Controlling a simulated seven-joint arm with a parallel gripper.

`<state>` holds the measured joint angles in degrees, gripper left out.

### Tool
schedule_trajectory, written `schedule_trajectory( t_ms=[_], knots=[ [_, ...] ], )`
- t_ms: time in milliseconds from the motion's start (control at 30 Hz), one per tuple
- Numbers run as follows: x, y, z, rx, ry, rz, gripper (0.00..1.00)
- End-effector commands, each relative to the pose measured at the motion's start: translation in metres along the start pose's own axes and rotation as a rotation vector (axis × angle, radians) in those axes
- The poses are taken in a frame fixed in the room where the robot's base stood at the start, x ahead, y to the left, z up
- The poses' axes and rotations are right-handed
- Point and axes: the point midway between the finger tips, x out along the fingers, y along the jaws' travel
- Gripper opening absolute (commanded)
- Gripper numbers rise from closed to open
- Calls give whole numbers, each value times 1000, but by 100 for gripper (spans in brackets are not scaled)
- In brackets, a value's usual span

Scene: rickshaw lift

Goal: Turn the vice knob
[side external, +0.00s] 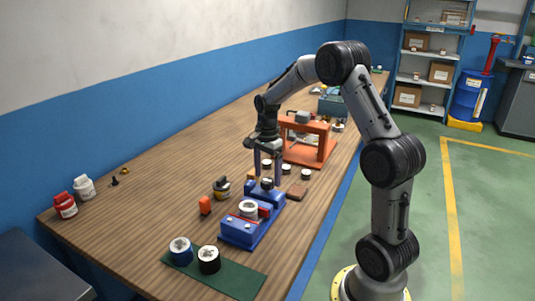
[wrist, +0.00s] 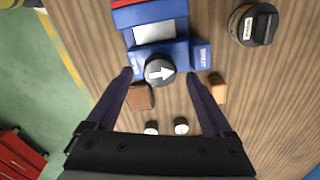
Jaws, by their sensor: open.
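The blue vice (side external: 252,232) stands on the wooden bench, and its body also shows at the top of the wrist view (wrist: 174,53). Its round dark knob (wrist: 153,80) carries a white arrow that points right in the wrist view. Blue plates with small white lettering flank the knob; I cannot read them surely. My gripper (side external: 267,175) points down over the knob end of the vice. In the wrist view its fingers (wrist: 160,76) are apart, one on each side of the knob, with gaps visible. I cannot tell their exact height against the knob.
A brown block (wrist: 140,97) and a small orange-tan block (wrist: 217,90) lie close to the fingers. A black and yellow knobbed item (side external: 221,187) and an orange piece (side external: 205,205) stand left of the vice. An orange frame (side external: 310,143) stands behind. Open bench lies at left.

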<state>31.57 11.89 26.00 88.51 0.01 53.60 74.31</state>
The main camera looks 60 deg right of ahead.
Motion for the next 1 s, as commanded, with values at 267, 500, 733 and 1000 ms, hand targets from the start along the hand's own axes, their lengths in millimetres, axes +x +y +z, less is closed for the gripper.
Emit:
schedule_trajectory(
  t_ms=[267, 500, 733, 1000],
  knots=[
    [-60, -1, 0, 0, 2, -7, 86],
    [-104, -1, 0, 1, 1, -5, 86],
    [-123, 0, 0, 1, 0, -2, 86],
    [-125, 0, 0, 1, 0, -1, 86]
  ],
)
